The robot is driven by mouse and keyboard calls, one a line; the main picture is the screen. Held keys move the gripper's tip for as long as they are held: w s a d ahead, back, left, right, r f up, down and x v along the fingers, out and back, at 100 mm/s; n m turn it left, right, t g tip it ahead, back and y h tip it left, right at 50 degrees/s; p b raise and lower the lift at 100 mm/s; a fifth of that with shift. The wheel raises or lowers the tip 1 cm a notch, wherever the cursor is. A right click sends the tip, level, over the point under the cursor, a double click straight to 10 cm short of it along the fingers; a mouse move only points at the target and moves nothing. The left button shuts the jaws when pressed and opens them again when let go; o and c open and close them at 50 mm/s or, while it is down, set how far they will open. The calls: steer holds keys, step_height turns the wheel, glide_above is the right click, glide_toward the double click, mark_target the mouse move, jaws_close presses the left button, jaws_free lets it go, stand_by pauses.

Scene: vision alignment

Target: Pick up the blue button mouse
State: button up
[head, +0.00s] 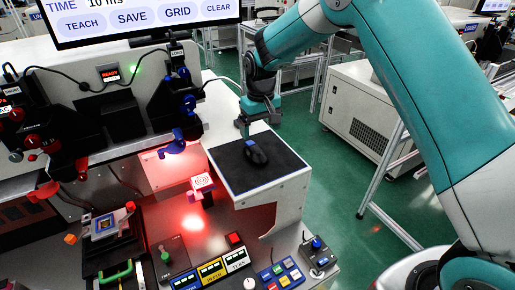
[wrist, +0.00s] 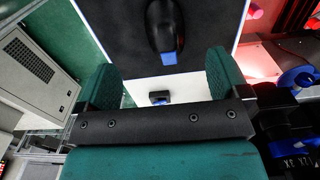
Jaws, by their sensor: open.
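A black mouse (head: 256,153) with a blue button lies on a dark mouse pad (head: 236,170) on top of a white box-like stand. In the wrist view the mouse (wrist: 163,22) shows at the top middle, its blue button facing my gripper. My gripper (head: 246,126) is above the back edge of the pad, close to the mouse and not around it. In the wrist view the two teal fingers of my gripper (wrist: 163,75) stand wide apart with nothing between them.
A monitor (head: 145,18) stands at the back left. A blue-handled part (head: 174,145) and a pink block (head: 202,183) are left of the pad. Labelled boxes (head: 211,270) and a button panel (head: 281,273) lie in front. Green floor (head: 335,195) is open to the right.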

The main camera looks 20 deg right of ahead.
mark_target(258, 151)
step_height(258, 151, down, 5)
steer(key=shift+r+p, duration=0.1)
steer(key=shift+p, duration=0.6)
steer(key=shift+w+a+f+p, duration=0.15)
steer(key=shift+f+p, duration=0.7)
steer(key=shift+f, duration=0.55)
steer(key=shift+w+a+f+p, duration=0.15)
steer(key=shift+f+p, duration=0.65)
steer(key=shift+f, duration=0.55)
steer(key=c, duration=1)
